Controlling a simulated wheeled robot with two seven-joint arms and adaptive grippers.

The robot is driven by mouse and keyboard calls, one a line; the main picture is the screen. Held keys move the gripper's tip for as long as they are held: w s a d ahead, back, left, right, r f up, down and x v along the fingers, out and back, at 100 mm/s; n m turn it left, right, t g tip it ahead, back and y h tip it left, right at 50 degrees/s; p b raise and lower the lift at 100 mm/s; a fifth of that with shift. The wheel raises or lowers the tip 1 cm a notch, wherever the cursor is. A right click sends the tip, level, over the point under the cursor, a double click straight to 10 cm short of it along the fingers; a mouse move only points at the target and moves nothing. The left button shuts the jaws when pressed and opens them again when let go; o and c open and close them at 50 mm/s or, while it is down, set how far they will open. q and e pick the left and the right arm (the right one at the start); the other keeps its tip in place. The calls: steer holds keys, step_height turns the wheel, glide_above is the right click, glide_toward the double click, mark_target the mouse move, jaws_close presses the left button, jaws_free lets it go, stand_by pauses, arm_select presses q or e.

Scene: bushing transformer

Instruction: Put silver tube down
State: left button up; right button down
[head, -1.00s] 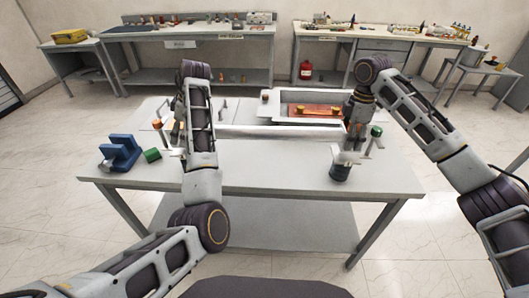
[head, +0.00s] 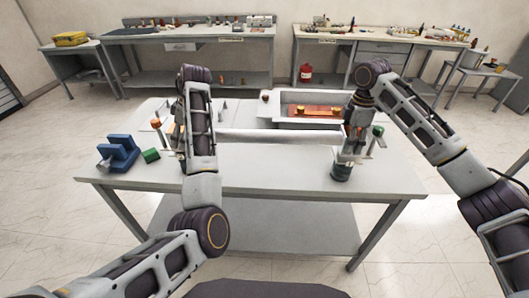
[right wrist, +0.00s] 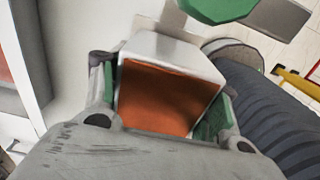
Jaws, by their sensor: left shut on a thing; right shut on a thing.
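The silver tube (head: 275,136) lies level, left to right, above the front part of the table (head: 270,180) in the head view. My left gripper (head: 181,142) is at its left end, largely hidden behind my left arm. My right gripper (head: 352,146) is shut on its right end. The right wrist view shows the tube's square, pale end (right wrist: 172,48) with an orange-brown inside, between the green-padded fingers (right wrist: 165,98). I cannot tell whether the tube touches any support beneath it.
A blue clamp-like block (head: 118,153) and a green block (head: 151,155) lie at the left. A dark cylinder (head: 341,172) stands below my right gripper, beside a green-topped post (head: 378,131). A white bin (head: 335,97) with an orange piece (head: 318,110) is behind the tube. The front middle is clear.

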arm_select(q)
steer(key=shift+a+f, duration=0.2)
steer(key=shift+f, duration=0.1)
arm_select(e)
steer(key=shift+d+f, duration=0.25)
steer(key=shift+f, duration=0.05)
arm_select(q)
steer(key=o, duration=1.5)
arm_select(e)
steer(key=c, duration=0.7)
jaws_free()
steer(key=shift+c, duration=0.2)
arm_select(q)
steer(key=o, duration=0.4)
steer(key=shift+d, duration=0.1)
steer(key=shift+c, duration=0.2)
arm_select(e)
steer(key=o, duration=0.3)
steer(key=shift+a, duration=0.1)
steer(key=shift+o, duration=0.2)
arm_select(q)
steer(key=shift+d+r, duration=0.1)
steer(key=shift+r, duration=0.05)
arm_select(e)
steer(key=shift+a+r, duration=0.1)
steer(key=shift+r, duration=0.05)
